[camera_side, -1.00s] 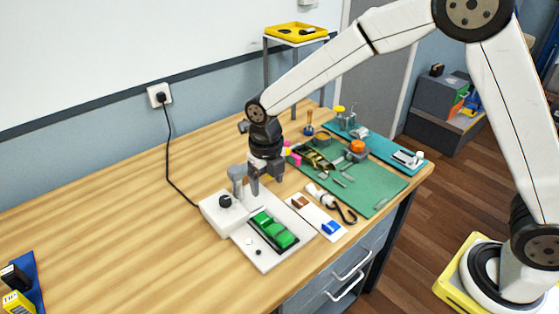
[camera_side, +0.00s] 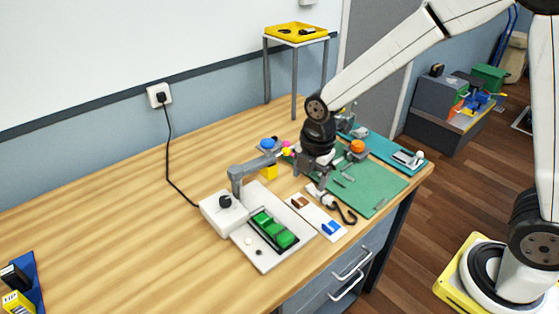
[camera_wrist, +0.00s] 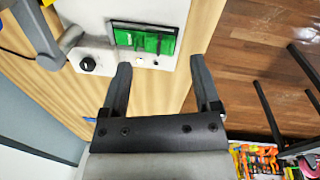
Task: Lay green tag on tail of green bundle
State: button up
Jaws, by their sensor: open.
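A green piece in segments (camera_side: 272,228) lies in a black-edged holder on a white plate in the side view. The green piece also shows at the top of the wrist view (camera_wrist: 150,42). I cannot tell whether it is the bundle or the tag, and I see no separate tail. My gripper (camera_side: 318,186) hangs over the near-left part of the green mat, right of and behind the white plate. In the wrist view my gripper (camera_wrist: 161,72) is open with nothing seen between its fingers.
A white device with a black knob (camera_side: 225,202) and a grey swing arm (camera_side: 257,164) stands beside the plate. A white card (camera_side: 302,203) with a brown and a blue piece lies to the right. The left table is mostly clear.

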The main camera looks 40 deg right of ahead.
jog(key=s+d+m, duration=0.3)
jog(key=s+m, duration=0.2)
jog(key=m, duration=0.5)
jog(key=s+d+m+t, duration=0.1)
jog(key=s+d+m, duration=0.2)
jog(key=m, duration=0.7)
jog(key=shift+s+d+f+m, duration=0.2)
jog(key=shift+s+d+m, duration=0.15)
jog(key=shift+s, duration=0.85)
jog(key=shift+c, duration=0.2)
